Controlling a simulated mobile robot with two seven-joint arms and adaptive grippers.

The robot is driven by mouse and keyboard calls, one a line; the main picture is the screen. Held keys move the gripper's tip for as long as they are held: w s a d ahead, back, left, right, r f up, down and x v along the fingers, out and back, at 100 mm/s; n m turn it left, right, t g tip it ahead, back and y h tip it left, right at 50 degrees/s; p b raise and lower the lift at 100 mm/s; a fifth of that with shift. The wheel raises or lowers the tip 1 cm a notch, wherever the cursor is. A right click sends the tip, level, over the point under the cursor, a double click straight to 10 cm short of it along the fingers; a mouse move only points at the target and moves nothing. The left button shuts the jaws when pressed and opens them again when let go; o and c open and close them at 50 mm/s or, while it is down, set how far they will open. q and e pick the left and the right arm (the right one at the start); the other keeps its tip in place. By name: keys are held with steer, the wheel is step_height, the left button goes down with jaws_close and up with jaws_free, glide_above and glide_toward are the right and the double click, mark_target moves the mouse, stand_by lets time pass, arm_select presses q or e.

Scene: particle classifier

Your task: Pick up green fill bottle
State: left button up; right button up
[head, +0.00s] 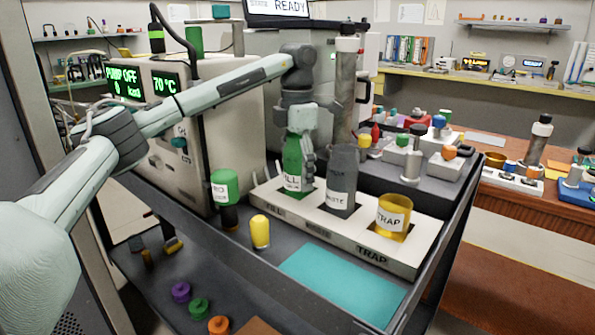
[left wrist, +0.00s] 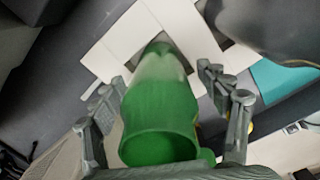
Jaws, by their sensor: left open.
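The green fill bottle (head: 292,178) stands in the FILL slot of the white rack (head: 398,258) in the head view. It has a white label. My left gripper (head: 299,166) is over the bottle from above, with its fingers around the bottle's upper part. In the left wrist view, the green bottle (left wrist: 160,110) lies between the two open fingers of my left gripper (left wrist: 163,88). A gap shows beside the finger on the right; contact on the left cannot be told. My right gripper is not in view.
The grey WASTE bottle (head: 342,180) stands close to the right of my left gripper, with the yellow TRAP jar (head: 393,217) beyond it. A green-capped bottle (head: 225,187) and a yellow bottle (head: 260,231) stand left of the rack. A teal mat (head: 342,285) lies bare in front.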

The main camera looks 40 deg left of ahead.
arm_select(q)
steer(key=shift+c, duration=0.5)
steer(key=shift+r, duration=0.1)
steer(key=c, duration=1.4)
